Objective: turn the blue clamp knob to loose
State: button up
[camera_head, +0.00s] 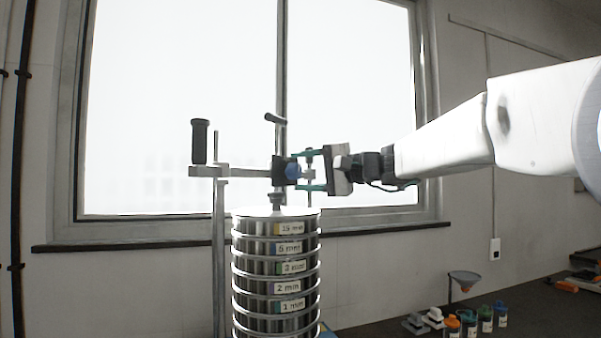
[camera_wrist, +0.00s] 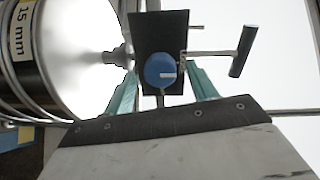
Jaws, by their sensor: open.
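The blue clamp knob (camera_head: 292,171) sits on the right side of a dark clamp block (camera_head: 278,170) above the sieve stack (camera_head: 276,262). In the wrist view the knob (camera_wrist: 161,71) is a round blue face with a pale pointer mark toward the right, in front of the dark block (camera_wrist: 174,27). My gripper (camera_head: 312,170) is just right of the knob, with its green fingers open. In the wrist view the fingers (camera_wrist: 163,82) stand on either side of the knob. I cannot tell whether either finger touches it.
A funnel (camera_head: 464,281) and several small bottles (camera_head: 485,318) stand on the bench at lower right. A window is behind.

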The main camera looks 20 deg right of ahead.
jog(key=v, duration=0.6)
jog(key=shift+s+d, duration=0.25)
jog(key=shift+s, duration=0.05)
jog(key=s+a+f+g+h, duration=0.1)
jog(key=s+f+g+h, duration=0.1)
jog(key=s+f, duration=0.35)
jog(key=s+a+f+n+g+h, duration=0.1)
jog(key=s+f+g, duration=0.15)
jog(key=f, duration=0.55)
jog(key=s+a+f+g+h, duration=0.1)
jog(key=s+f+g+h, duration=0.15)
jog(key=f, duration=0.35)
jog(key=s+f+n+g+h, duration=0.2)
jog(key=s+f, duration=0.5)
jog(key=s, duration=0.4)
jog(key=s+f+n+g+h, duration=0.2)
jog(key=s+f+n+h, duration=0.2)
jog(key=s+f, duration=0.4)
jog(key=s+h, duration=0.1)
jog(key=s, duration=0.2)
jog(key=shift+d+f, duration=0.25)
jog(key=shift+f, duration=0.05)
